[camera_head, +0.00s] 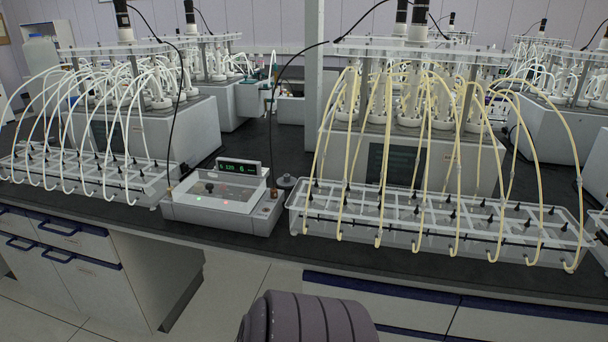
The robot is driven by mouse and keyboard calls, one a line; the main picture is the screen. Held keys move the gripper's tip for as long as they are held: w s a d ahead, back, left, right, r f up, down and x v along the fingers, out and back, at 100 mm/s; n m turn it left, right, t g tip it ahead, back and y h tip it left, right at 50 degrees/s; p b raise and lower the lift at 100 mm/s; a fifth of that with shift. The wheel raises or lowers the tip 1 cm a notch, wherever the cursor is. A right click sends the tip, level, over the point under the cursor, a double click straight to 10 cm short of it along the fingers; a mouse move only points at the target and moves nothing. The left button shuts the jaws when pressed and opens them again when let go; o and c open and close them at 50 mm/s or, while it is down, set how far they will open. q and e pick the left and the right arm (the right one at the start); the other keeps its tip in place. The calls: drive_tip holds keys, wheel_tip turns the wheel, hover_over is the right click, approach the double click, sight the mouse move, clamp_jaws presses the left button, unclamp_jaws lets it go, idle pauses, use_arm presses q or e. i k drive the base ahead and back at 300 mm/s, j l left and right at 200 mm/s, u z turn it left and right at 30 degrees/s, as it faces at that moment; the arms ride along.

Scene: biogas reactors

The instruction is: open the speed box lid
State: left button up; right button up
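The speed box (240,223) is a low white-grey box on the dark bench, left of the middle of the camera_head view. Its clear lid (228,185) appears to lie down over the control panel. Through the lid I see a dark knob, a green light and reddish lights. A small display (238,167) with green digits stands at the box's back edge. Neither of my grippers shows in this view, so nothing of mine is seen touching the lid.
Racks with white tubes (90,175) and yellow tubes (440,222) flank the box closely. Black cables rise on both sides of it. A small dark round object (287,182) sits right of it. The bench's front edge and open floor (225,285) lie before it.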

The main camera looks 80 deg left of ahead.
sight(179, 195)
drive_tip(key=u, duration=3.3)
